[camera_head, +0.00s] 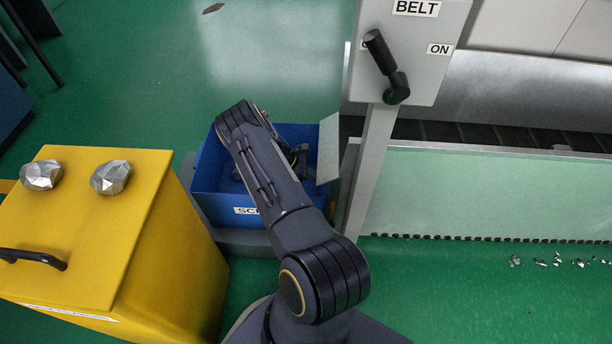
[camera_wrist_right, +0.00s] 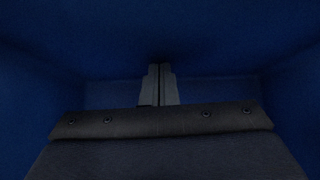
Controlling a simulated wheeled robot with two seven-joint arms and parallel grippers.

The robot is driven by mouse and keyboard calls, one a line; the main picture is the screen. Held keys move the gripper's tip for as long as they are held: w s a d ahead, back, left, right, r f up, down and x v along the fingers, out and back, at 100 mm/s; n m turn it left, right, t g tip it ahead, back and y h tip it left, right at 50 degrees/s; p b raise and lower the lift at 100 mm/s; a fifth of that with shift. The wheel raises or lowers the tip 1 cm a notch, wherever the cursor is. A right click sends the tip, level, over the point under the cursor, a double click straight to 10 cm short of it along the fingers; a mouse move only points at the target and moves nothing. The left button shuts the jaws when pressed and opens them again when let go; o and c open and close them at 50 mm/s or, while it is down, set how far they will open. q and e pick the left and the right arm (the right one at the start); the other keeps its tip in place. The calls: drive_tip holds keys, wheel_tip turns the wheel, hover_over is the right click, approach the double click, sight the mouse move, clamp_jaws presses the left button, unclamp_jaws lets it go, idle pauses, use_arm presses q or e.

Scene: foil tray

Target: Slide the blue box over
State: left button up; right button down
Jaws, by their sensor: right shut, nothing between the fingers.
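The blue box (camera_head: 208,178) stands open-topped at the middle of the head view, with a white label, partly covered, on its near side. It rests on a grey base (camera_head: 245,238). My right arm reaches over its near side, and my right gripper (camera_head: 297,158) is down inside it, partly hidden by the arm. In the right wrist view, blue box walls (camera_wrist_right: 40,95) surround the gripper. Its fingers (camera_wrist_right: 158,85) are shut together with nothing between them, pointing at the far wall. Whether they touch that wall is unclear. My left gripper is out of view.
A yellow bin (camera_head: 180,255) with two foil lumps (camera_head: 110,177) on top stands left of the box. A grey post (camera_head: 372,170) with a lever panel (camera_head: 425,75) marked BELT stands close right, beside a pale conveyor side (camera_head: 480,195).

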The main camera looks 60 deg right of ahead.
drive_tip(key=p+v, duration=0.2)
drive_tip(key=v, duration=0.5)
drive_tip(key=shift+w+a+r, duration=0.2)
drive_tip(key=shift+r, duration=0.1)
